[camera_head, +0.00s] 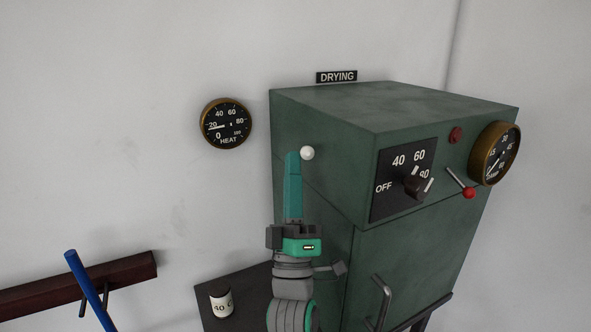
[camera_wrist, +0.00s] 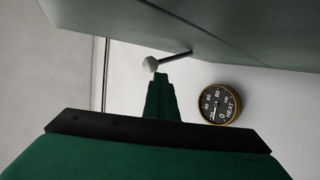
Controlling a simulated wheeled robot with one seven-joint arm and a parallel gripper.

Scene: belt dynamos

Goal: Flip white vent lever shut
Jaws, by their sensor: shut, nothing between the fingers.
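The white vent lever shows as a round white knob (camera_head: 307,153) at the left side of the green drying cabinet (camera_head: 322,200). In the wrist view the knob (camera_wrist: 150,64) sits on a thin dark rod that runs to the cabinet side. My gripper (camera_head: 293,155) is shut and empty, its fingers pointing up, with the tips just left of the knob in the head view. In the wrist view the fingertips (camera_wrist: 158,78) are right by the knob; I cannot tell whether they touch it. The rod is mostly hidden in the head view.
The cabinet front has a dial knob (camera_head: 412,184), a red-tipped lever (camera_head: 467,191) and a brass gauge (camera_head: 495,153). A heat gauge (camera_head: 226,124) hangs on the wall. A small labelled jar (camera_head: 221,300) and a blue handle (camera_head: 88,289) are at lower left.

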